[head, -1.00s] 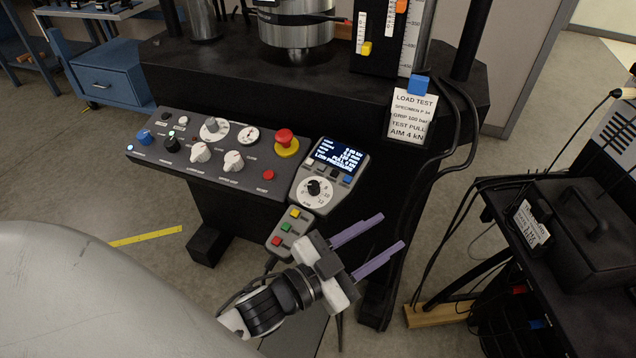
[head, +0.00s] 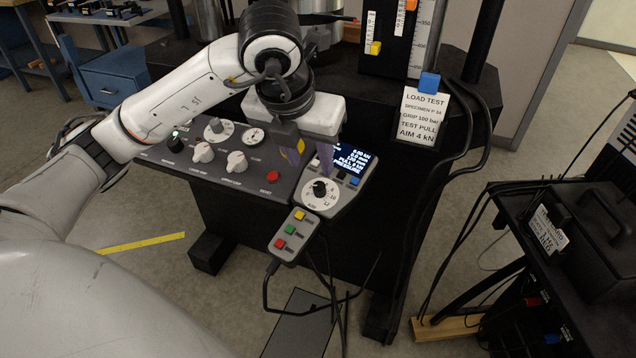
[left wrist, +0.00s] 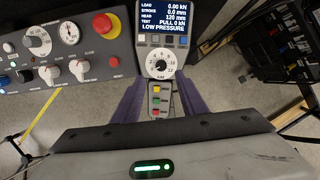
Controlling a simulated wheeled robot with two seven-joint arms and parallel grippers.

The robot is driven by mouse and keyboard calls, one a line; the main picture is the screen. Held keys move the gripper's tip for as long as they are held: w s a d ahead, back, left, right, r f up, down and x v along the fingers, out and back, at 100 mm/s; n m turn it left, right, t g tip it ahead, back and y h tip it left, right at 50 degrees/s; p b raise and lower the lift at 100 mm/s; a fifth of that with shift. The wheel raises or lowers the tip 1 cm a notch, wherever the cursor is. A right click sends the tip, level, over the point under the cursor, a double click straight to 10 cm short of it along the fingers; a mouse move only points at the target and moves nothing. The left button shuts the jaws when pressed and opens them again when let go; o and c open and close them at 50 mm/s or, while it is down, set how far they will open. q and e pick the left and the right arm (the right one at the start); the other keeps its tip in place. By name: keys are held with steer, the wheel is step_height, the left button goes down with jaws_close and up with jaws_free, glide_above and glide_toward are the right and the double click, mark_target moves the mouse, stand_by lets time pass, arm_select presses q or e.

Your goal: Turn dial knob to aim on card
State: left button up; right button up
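The dial knob (head: 320,189) is a small black knob on a white numbered face, below a lit display (head: 352,160). In the left wrist view the knob (left wrist: 160,65) lies just beyond and between my fingers; its exact setting is too small to tell. The display (left wrist: 162,17) reads load 0.00 kN, pull 0 kN, low pressure. The white card (head: 421,118) reads load test, grip 100 bar, test pull, aim 4 kN. My left gripper (head: 312,163) is open and empty, purple fingers pointing down above the dial unit, not visibly touching the knob. My right gripper is out of view.
A handset (head: 292,236) with yellow, green and red buttons hangs below the dial. The grey panel (head: 225,181) left of it carries several knobs; the red mushroom button (left wrist: 103,23) is hidden by my gripper in the head view. Black cables (head: 484,130) run at the right.

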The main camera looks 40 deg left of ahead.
mark_target(319, 185)
arm_select(q)
steer(key=x, duration=0.9)
steer(key=shift+d+f, duration=0.1)
steer(key=shift+f, duration=0.2)
steer(key=shift+b, duration=0.3)
jaws_close()
